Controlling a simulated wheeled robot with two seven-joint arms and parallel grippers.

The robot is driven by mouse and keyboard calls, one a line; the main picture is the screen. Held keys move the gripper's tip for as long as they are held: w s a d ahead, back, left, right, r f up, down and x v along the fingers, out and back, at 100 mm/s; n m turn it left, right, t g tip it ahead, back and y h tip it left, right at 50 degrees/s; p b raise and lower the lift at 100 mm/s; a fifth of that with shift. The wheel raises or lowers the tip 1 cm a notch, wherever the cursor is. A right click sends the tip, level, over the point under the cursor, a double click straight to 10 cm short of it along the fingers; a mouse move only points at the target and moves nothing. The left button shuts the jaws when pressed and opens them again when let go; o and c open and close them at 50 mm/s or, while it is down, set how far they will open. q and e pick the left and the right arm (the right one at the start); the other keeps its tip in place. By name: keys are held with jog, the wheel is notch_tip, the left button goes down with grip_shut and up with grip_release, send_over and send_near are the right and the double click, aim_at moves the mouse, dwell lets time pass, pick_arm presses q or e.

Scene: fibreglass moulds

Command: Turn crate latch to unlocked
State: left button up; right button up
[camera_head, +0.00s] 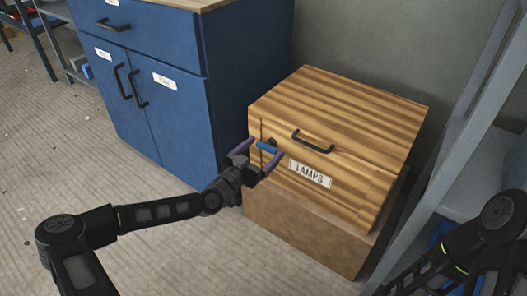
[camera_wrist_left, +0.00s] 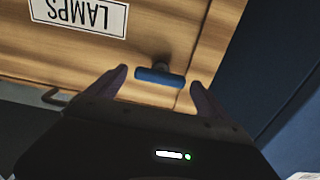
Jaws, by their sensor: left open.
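The wooden striped crate (camera_head: 345,115) stands on a brown box, with a LAMPS label (camera_head: 310,174) on its front. A small blue latch handle (camera_head: 267,147) sits on the crate's front, left of the black handle. It also shows in the left wrist view (camera_wrist_left: 160,77), lying across the picture on a dark pivot. My left gripper (camera_head: 262,155) is open, with its two purple-grey fingers at either side of the blue latch. In the left wrist view the fingers (camera_wrist_left: 160,85) flank the latch, with gaps visible. My right arm shows at the lower right; its gripper is out of the picture.
A blue cabinet (camera_head: 180,55) with black handles stands left of and behind the crate. A grey metal shelf (camera_head: 465,150) stands close on the right. The brown box (camera_head: 300,230) supports the crate. The floor (camera_head: 90,150) at the left is mostly clear.

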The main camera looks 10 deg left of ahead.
pick_arm(q)
jog(key=shift+w+d, duration=0.1)
jog(key=shift+w, duration=0.15)
jog(key=c, duration=1.4)
